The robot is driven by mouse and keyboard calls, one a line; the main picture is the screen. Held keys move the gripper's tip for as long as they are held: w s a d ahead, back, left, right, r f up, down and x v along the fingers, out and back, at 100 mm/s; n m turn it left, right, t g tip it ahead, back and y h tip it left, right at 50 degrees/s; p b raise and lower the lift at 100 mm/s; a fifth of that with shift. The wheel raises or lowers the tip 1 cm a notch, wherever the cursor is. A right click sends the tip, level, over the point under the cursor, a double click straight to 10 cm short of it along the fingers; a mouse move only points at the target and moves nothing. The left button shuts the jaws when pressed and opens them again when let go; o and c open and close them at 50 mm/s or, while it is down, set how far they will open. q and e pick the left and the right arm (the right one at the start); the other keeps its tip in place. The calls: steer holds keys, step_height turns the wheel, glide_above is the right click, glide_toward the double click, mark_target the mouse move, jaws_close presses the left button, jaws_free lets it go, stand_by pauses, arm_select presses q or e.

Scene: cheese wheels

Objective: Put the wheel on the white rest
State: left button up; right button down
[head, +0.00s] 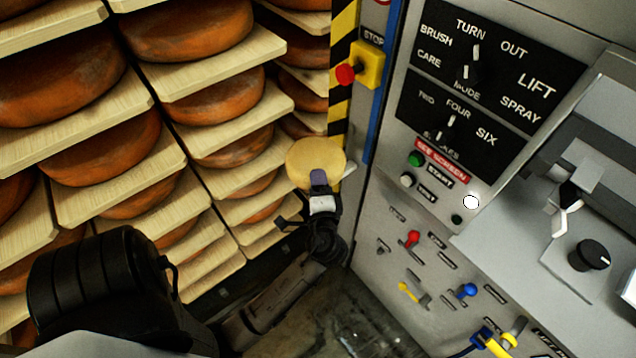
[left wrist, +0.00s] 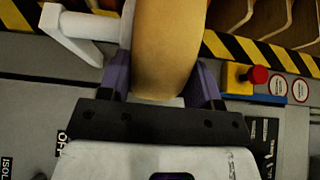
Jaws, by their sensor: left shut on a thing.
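A small pale yellow cheese wheel (head: 315,158) is held up between the cheese shelves and the grey machine. My left gripper (head: 318,181) is shut on its near, lower edge. In the left wrist view, the wheel (left wrist: 167,45) stands edge-on between the two purple fingers of the gripper (left wrist: 161,85). A white bracket, seemingly the white rest (left wrist: 78,32), juts out beside the left finger in that view, close to the wheel; I cannot tell if they touch. In the head view only a small white piece of it (head: 349,171) shows, right of the wheel. My right gripper is not in view.
Shelves of orange cheese wheels on wooden boards (head: 228,79) fill the left. The grey machine (head: 400,235) with a black control panel (head: 490,75) and coloured levers stands on the right. A red stop button (head: 346,75) sits on a yellow box near a striped post (head: 343,45).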

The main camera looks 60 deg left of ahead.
arm_select(q)
steer(key=o, duration=1.1)
steer(key=shift+f, duration=0.15)
steer(key=o, duration=0.5)
steer(key=shift+c, duration=0.2)
